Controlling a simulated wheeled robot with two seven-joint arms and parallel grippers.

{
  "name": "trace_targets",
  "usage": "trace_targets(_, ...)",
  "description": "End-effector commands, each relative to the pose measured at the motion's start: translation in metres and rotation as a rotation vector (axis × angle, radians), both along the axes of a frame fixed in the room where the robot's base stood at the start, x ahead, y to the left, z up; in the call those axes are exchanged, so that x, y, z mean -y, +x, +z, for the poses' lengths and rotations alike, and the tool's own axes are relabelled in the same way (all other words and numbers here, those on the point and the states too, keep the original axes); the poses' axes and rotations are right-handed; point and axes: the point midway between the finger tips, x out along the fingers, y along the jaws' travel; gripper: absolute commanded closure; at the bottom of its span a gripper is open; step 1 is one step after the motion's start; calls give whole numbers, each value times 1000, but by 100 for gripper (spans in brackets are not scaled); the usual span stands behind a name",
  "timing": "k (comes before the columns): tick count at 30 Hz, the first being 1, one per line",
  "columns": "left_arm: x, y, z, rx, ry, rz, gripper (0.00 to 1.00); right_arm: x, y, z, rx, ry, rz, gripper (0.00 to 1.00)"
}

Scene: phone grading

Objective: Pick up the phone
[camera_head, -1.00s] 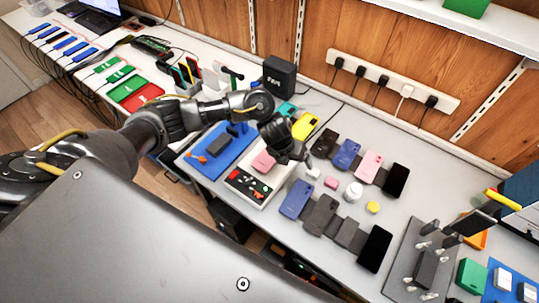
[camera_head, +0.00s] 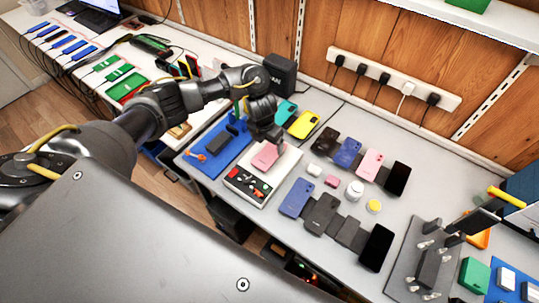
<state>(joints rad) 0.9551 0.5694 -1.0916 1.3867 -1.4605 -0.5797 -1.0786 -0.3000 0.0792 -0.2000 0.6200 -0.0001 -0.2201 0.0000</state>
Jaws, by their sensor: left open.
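A pink phone (camera_head: 265,157) lies on the white upper part of a flat testing unit (camera_head: 287,163), which has a dark panel with red and white parts at its front left. My left gripper (camera_head: 277,146) is open, pointing down just over the far right edge of this phone. Its fingertips are small and dark here, and I cannot tell whether they touch the phone. Other phones lie on the grey table to the right: a blue one (camera_head: 297,198), another pink one (camera_head: 369,164) and black ones (camera_head: 376,248). My right gripper is not in view.
A blue mat (camera_head: 203,165) with a dark block lies left of the unit. Teal (camera_head: 285,112) and yellow (camera_head: 304,125) phones lie behind the gripper, near a black box (camera_head: 280,76). A grey fixture plate (camera_head: 405,275) with posts stands at the lower right.

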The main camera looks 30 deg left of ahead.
Motion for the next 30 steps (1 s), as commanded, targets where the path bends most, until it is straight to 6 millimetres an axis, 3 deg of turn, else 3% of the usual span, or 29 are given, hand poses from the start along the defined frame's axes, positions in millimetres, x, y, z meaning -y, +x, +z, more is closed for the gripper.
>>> trace_targets(4, 2, 0, -5, 0, -2, 1, 11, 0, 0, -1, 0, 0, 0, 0)
trace_targets(13, 8, 3, -48, 0, -2, 2, 11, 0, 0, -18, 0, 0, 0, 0)
trace_targets(23, 7, 5, -51, 1, 0, 0, 11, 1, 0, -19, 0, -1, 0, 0)
trace_targets(30, 7, 5, -51, 1, 0, 0, 41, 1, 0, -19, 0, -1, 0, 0)
